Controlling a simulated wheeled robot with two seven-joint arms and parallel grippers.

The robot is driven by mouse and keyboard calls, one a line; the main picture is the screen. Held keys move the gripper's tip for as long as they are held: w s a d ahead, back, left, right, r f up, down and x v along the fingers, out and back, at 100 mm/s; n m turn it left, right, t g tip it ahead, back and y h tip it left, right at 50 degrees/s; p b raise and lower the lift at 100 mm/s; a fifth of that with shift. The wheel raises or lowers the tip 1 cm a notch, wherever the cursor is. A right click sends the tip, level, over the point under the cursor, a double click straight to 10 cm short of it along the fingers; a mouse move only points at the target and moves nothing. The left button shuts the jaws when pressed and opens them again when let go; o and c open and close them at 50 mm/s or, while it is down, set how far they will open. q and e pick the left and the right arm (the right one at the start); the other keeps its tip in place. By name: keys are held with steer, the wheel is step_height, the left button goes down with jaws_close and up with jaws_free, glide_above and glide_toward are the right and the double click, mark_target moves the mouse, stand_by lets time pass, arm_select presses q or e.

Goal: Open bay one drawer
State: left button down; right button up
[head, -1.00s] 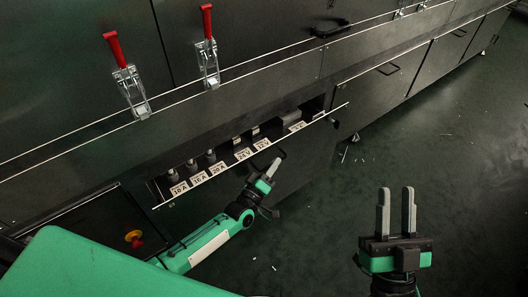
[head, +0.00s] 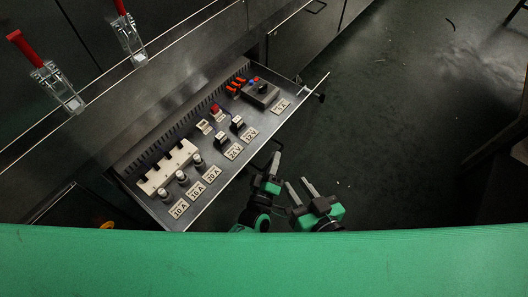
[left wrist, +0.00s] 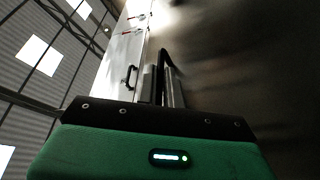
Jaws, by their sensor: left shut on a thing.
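In the left wrist view a dark bar (left wrist: 167,58) shows by the fingers. My right gripper (head: 301,189) is open and empty, fingers apart, just right of and below the left one.
Two red-handled toggle clamps (head: 56,84) sit on the panel above the drawer. Further closed fronts with black handles (head: 316,7) run on to the upper right. The dark green floor (head: 390,120) right of the drawer is largely clear. A dark structure stands at the right edge.

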arm_select(q)
steer(key=shift+s+d, duration=0.2)
steer(key=shift+d, duration=0.05)
arm_select(e)
steer(key=shift+s+f, duration=0.1)
arm_select(q)
steer(key=c, duration=1.5)
jaws_free()
steer(key=shift+c, duration=0.2)
